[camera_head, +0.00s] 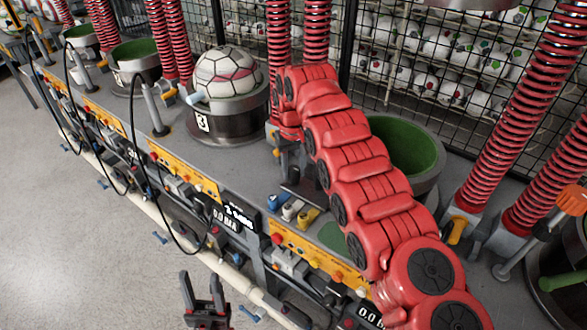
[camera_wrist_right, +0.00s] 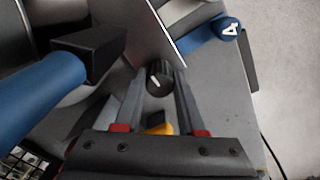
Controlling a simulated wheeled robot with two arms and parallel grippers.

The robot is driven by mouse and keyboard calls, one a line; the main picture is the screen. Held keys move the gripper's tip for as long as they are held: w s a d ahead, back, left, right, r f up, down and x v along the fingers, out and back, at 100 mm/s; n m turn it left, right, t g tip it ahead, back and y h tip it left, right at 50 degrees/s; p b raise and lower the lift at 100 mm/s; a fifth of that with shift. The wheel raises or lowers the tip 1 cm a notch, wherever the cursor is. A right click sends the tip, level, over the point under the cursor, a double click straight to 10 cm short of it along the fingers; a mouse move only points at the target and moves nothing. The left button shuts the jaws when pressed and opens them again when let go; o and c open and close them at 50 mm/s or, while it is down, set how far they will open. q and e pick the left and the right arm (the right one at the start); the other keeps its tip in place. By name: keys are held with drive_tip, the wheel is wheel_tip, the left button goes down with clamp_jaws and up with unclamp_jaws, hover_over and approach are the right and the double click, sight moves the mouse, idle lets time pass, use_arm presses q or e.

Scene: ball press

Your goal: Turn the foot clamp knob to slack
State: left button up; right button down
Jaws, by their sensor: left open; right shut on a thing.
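The small black knob (camera_wrist_right: 159,77) with a white pointer line shows in the right wrist view, taken as the foot clamp knob. My right gripper (camera_wrist_right: 160,88) is shut on it, one grey finger on each side. In the head view my red right arm reaches up from the lower right to the bench, and I cannot make out the knob there. My left gripper (camera_head: 205,302) is open and empty, low in the head view, in front of the bench and apart from it.
A panelled ball (camera_head: 226,73) sits in the cup marked 3 (camera_head: 223,127). A green-lined cup (camera_head: 411,143) stands behind my right arm. Red springs (camera_head: 518,95) rise from the bench. In the wrist view a blue cylinder (camera_wrist_right: 42,94) and a blue-ended part (camera_wrist_right: 227,27) flank the knob.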

sight(293, 168)
drive_tip(key=shift+w+r, duration=0.1)
drive_tip(key=c, duration=0.5)
unclamp_jaws()
drive_tip(key=shift+r, duration=0.2)
wheel_tip(293, 168, up, 4)
drive_tip(key=shift+r+p, duration=0.25)
drive_tip(key=shift+p, duration=1)
wheel_tip(293, 168, up, 12)
drive_tip(key=p, duration=1.2)
drive_tip(key=shift+r, duration=0.2)
